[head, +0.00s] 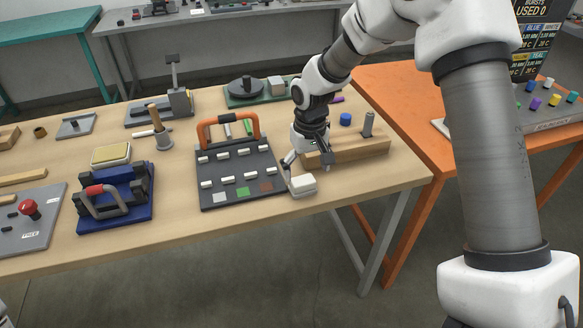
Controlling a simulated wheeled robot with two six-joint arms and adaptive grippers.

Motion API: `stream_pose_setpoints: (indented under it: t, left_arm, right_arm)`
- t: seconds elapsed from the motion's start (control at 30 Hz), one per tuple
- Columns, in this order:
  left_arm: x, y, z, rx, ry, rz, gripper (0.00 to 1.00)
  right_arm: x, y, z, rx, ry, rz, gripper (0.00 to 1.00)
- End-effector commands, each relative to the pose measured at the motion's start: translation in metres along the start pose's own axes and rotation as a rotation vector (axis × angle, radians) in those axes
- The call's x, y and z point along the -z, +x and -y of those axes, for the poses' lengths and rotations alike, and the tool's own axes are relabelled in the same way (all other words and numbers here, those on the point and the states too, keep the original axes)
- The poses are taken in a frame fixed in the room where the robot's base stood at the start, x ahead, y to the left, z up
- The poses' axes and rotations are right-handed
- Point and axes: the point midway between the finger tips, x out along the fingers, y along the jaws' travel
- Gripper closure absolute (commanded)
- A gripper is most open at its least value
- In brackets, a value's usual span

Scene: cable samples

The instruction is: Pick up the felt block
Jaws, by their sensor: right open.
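A small pale block (302,185), which looks like the felt block, lies near the front edge of the wooden table, just right of a dark panel. My right gripper (306,162) reaches down from the upper right, with its fingers apart just behind and above the block. Nothing shows between the fingers. Whether a finger touches the block cannot be told. My left gripper is out of view.
The dark panel (220,191) with an orange handle stands close on the left. A wooden beam (360,151) lies close on the right, with a blue cap (346,119) behind it. A blue fixture (117,206) stands farther left. The table's front edge is close.

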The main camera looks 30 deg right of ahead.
Motion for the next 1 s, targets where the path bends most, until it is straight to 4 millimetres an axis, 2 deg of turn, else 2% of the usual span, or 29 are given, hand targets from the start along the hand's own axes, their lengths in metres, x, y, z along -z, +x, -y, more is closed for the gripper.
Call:
stream_pose_setpoints:
  t: [0.03, 0.1, 0.37, 0.53, 0.8, 0.87, 1.0]
  left_arm:
    - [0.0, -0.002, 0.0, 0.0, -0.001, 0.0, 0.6]
    - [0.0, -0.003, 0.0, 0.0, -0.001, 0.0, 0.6]
    - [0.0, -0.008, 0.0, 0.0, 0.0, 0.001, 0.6]
    - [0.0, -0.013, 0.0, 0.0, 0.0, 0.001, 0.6]
    - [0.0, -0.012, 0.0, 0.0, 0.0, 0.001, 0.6]
    - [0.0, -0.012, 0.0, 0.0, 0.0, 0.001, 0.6]
    - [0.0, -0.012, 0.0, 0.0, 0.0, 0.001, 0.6]
  right_arm:
    - [0.002, -0.015, -0.005, -0.007, 0.008, 0.005, 0.02]
    - [0.004, -0.02, -0.009, -0.014, 0.015, 0.011, 0.02]
    - [0.005, 0.015, -0.007, -0.016, 0.016, 0.018, 0.02]
    - [0.006, 0.046, -0.005, -0.015, 0.017, 0.018, 0.02]
    - [0.007, 0.053, -0.005, -0.014, 0.017, 0.015, 0.02]
    - [0.007, 0.053, -0.005, -0.014, 0.017, 0.015, 0.23]
    - [0.006, 0.053, -0.005, -0.014, 0.017, 0.015, 0.72]
